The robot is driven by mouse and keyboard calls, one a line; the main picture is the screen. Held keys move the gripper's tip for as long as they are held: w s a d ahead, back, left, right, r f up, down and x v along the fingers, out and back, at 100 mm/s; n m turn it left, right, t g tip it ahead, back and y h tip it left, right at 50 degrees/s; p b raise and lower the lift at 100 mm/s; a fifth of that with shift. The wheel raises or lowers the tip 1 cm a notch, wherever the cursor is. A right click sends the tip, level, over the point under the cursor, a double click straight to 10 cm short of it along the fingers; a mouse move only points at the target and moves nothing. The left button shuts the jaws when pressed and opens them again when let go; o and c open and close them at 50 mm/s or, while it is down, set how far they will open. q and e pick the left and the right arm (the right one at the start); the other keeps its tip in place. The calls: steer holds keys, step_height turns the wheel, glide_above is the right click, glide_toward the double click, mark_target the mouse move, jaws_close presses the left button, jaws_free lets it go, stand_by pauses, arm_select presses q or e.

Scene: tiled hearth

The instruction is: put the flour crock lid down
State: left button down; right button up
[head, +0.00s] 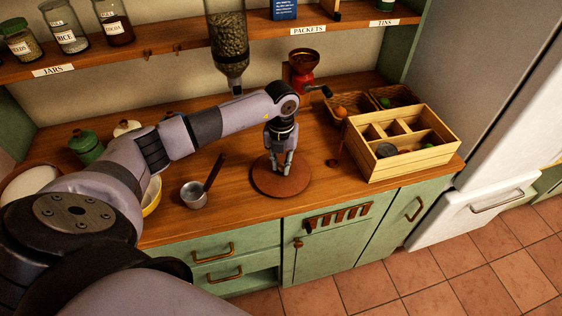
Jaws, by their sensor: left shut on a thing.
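A round, flat brown disc, which looks like the flour crock lid (264,182), is at the middle of the wooden counter. My left gripper (286,170) points straight down over its centre and is shut on it there; the fingers hide the gripped part. The lid looks level and at or very near the counter top; I cannot tell whether it touches. A large pale round vessel (28,182) at the far left is partly hidden by my arm; I cannot tell if it is the flour crock. My right gripper is not in view.
A small metal pan (194,194) stands left of the lid. A red grinder (302,70) and baskets stand behind. Green canisters (85,146) stand at left.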

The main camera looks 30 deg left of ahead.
mark_target(281, 165)
arm_select(q)
steer(key=c, duration=2)
jaws_free()
steer(key=shift+f, duration=0.15)
steer(key=o, duration=0.5)
steer(key=shift+r, duration=0.35)
steer(key=shift+r+b, duration=1.6)
steer(key=shift+r, duration=4.3)
